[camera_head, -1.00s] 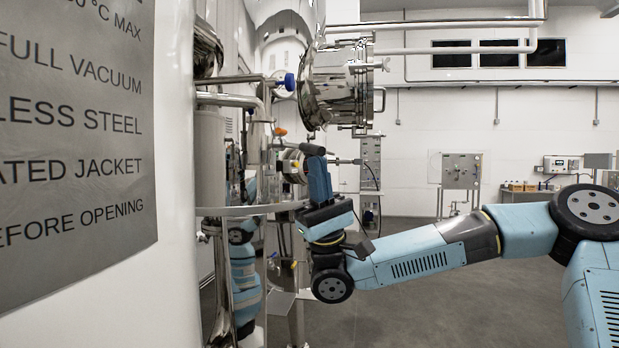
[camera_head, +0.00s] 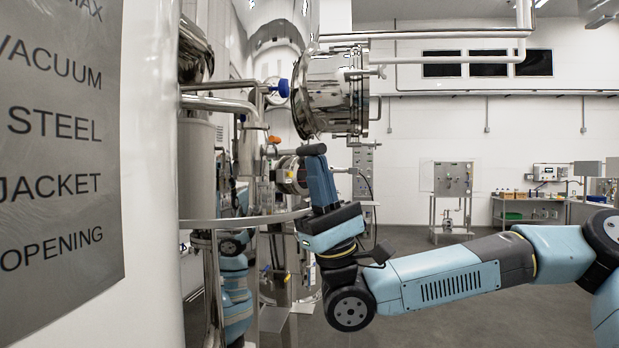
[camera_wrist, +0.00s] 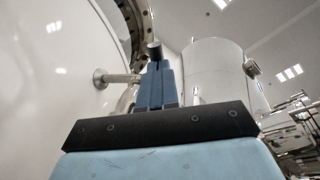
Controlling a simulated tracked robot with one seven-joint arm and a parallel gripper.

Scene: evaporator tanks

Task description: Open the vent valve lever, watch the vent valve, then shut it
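My gripper (camera_head: 312,150) points upward at the end of the blue arm, in front of the steel pipework beside the tank. In the wrist view its two blue fingers (camera_wrist: 159,78) stand close together, and a dark round-ended piece (camera_wrist: 154,49) shows at their tips. I cannot tell whether they grip it or whether it is the lever. A blue handle (camera_head: 283,88) sits on a pipe fitting above and left of my gripper. A small orange handle (camera_head: 274,139) is lower, left of the fingertips. Neither is clearly marked as the vent valve lever.
A large white tank with a lettered plate (camera_head: 62,150) fills the left side. A round steel flanged vessel (camera_head: 330,92) hangs just above my gripper. A curved rail (camera_head: 235,221) runs left of it. A panel stand (camera_head: 453,180) and bench stand far back; the floor at right is open.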

